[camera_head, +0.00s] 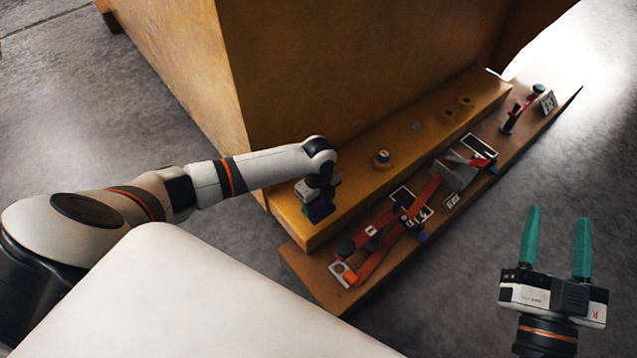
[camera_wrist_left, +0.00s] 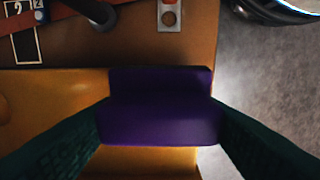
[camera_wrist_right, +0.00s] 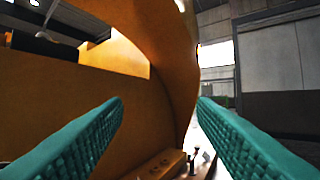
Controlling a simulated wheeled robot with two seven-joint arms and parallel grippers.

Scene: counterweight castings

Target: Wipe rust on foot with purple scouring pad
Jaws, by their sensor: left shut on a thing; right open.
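The purple scouring pad (camera_head: 321,212) is clamped in my left gripper (camera_head: 318,198), over the near left end of the yellow foot (camera_head: 347,205). In the left wrist view the pad (camera_wrist_left: 160,118) spans the gap between both green fingers, with the yellow foot (camera_wrist_left: 50,112) under it. I cannot tell whether the pad touches the surface. No rust patch is clearly visible; the pad and fingers cover part of the foot. My right gripper (camera_head: 557,215) is open and empty, out over the floor at the right; its spread fingers also show in the right wrist view (camera_wrist_right: 160,108).
The big yellow casting (camera_head: 320,80) rises behind the foot. A brown board (camera_head: 318,278) in front carries orange-red straps (camera_head: 420,200), marker plates and clamps. Grey floor is clear at right.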

